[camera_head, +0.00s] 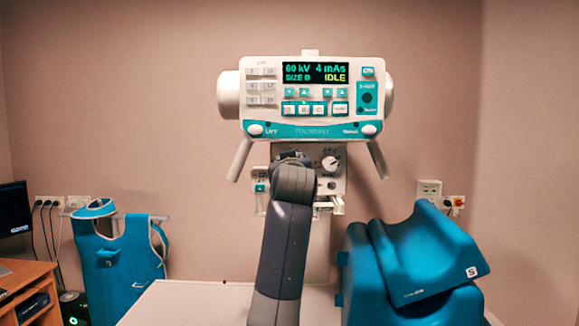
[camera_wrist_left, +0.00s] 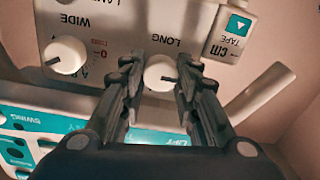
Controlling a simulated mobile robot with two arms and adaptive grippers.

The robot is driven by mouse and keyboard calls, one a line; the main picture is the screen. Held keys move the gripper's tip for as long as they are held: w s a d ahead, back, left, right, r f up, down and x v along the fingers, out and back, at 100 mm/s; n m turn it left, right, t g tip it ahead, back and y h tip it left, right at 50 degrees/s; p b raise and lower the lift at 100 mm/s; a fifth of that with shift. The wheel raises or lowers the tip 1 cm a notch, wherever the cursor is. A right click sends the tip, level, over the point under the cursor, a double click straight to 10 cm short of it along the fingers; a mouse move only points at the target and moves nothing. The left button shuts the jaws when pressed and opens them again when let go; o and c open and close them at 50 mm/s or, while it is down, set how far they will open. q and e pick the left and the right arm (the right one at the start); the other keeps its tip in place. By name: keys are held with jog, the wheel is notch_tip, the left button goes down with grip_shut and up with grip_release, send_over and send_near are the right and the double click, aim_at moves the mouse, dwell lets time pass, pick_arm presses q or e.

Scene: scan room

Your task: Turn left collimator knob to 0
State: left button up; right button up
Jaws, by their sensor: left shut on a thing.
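My left gripper (camera_head: 290,157) is raised in front of the collimator panel below the console. In the left wrist view its fingers (camera_wrist_left: 160,68) are closed around the sides of a round white knob (camera_wrist_left: 158,73) next to the label LONG. A dark pointer mark on this knob points toward the right finger. The knob's scale is hidden by the fingers. In the head view my gripper and arm hide this left knob. The other white knob (camera_head: 330,162), by the label WIDE in the wrist view (camera_wrist_left: 65,55), is free. My right gripper is not in view.
The console (camera_head: 312,130) above reads 60 kV, 4 mAs, IDLE, with handles on both sides. A tape measure housing (camera_wrist_left: 232,32) sits beside the gripped knob. A pale table (camera_head: 185,303), blue pads (camera_head: 400,270) and a blue apron (camera_head: 120,262) stand lower down.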

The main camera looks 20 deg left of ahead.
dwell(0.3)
pick_arm(q)
jog(key=o, duration=1.1)
jog(key=shift+v, duration=3.75)
jog(key=shift+f, duration=0.1)
